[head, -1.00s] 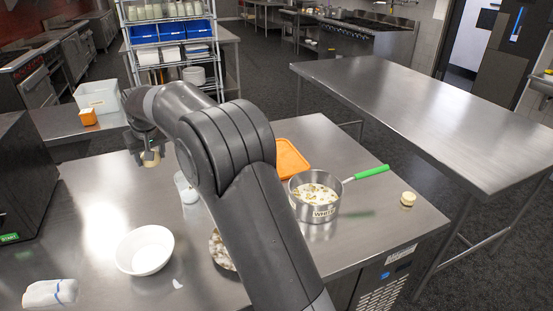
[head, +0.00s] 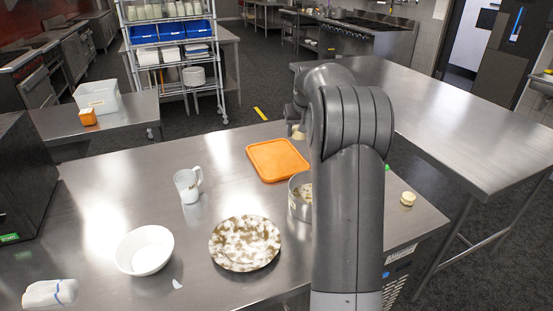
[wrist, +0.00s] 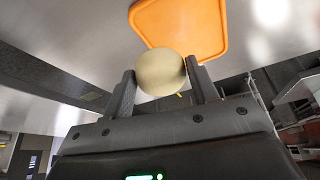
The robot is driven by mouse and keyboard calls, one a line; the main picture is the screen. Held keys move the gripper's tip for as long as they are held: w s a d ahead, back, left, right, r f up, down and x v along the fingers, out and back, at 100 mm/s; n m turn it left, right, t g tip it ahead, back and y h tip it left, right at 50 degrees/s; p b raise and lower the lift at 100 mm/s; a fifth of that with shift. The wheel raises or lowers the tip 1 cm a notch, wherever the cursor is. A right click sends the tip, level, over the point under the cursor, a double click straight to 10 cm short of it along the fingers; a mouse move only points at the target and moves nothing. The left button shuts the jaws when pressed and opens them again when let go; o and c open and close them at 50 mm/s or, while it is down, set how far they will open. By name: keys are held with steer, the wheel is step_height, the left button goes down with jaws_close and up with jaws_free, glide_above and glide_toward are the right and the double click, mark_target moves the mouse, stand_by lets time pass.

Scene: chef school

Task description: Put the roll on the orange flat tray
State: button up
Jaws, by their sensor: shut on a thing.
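The roll (wrist: 161,73) is pale and round, held between the two fingers of my gripper (wrist: 160,82) in the wrist view. In the head view the roll (head: 298,132) shows as a small cream shape under my gripper, by the back right corner of the orange flat tray (head: 277,160). My arm hides most of the gripper there. The tray lies on the steel table and looks empty. In the wrist view the orange tray (wrist: 185,25) appears beyond the roll; the roll looks apart from it.
A pot (head: 299,207), partly hidden by my arm, stands close in front of the tray. A small cream round item (head: 407,198) lies at the right.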

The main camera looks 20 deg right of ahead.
steer(key=s+d, duration=0.1)
steer(key=d, duration=0.2)
glide_above(275, 167)
steer(key=s, duration=0.1)
steer(key=f, duration=1.2)
steer(key=shift+s+a+f, duration=0.1)
steer(key=shift+a+f, duration=0.05)
steer(key=shift+a, duration=0.05)
steer(key=shift+f, duration=1.9)
steer(key=shift+f, duration=0.15)
steer(key=o, duration=1)
steer(key=shift+c, duration=0.2)
